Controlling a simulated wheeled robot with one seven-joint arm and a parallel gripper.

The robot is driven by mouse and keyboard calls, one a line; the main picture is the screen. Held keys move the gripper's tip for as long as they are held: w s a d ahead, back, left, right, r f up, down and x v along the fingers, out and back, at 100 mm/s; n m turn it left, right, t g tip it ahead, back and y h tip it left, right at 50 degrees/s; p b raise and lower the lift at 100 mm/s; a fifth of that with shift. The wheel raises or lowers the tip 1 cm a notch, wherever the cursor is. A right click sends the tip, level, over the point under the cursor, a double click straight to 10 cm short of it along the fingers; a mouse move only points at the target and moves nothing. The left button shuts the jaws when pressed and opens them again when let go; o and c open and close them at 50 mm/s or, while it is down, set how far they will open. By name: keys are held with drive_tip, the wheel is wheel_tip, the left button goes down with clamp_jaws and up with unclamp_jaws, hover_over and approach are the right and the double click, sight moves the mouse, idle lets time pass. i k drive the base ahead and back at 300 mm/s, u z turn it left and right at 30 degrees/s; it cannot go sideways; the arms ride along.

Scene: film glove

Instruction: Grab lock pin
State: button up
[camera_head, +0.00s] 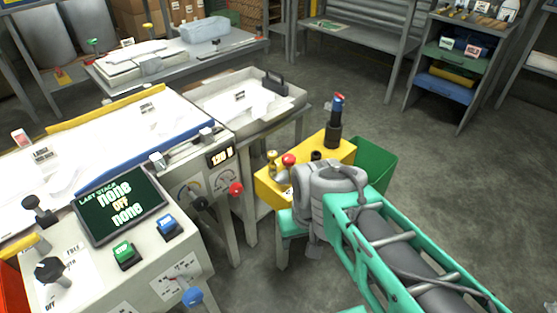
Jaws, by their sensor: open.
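I cannot tell for certain which part is the lock pin. A yellow box (337,151) stands right of the machine, with a red round knob (289,159) and a brass-coloured knob (271,157) on its left part. A dark upright post (333,136) with a blue and red top rises from its back right. My gripper (316,205), at the grey end of my teal arm, is at the box's near side. It is open, but its fingertips are hard to make out, and I see nothing held. My wrist hides part of the box's near side.
A grey tray (292,97) stands behind the box. A green bin (377,165) is close on the right. A shelf (459,60) stands at the back right. Floor on the right is clear.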

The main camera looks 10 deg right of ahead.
sight(273, 155)
drive_tip(key=z, duration=0.9)
drive_tip(key=k, duration=1.25)
drive_tip(key=u, duration=1.75)
drive_tip(key=i, duration=0.5)
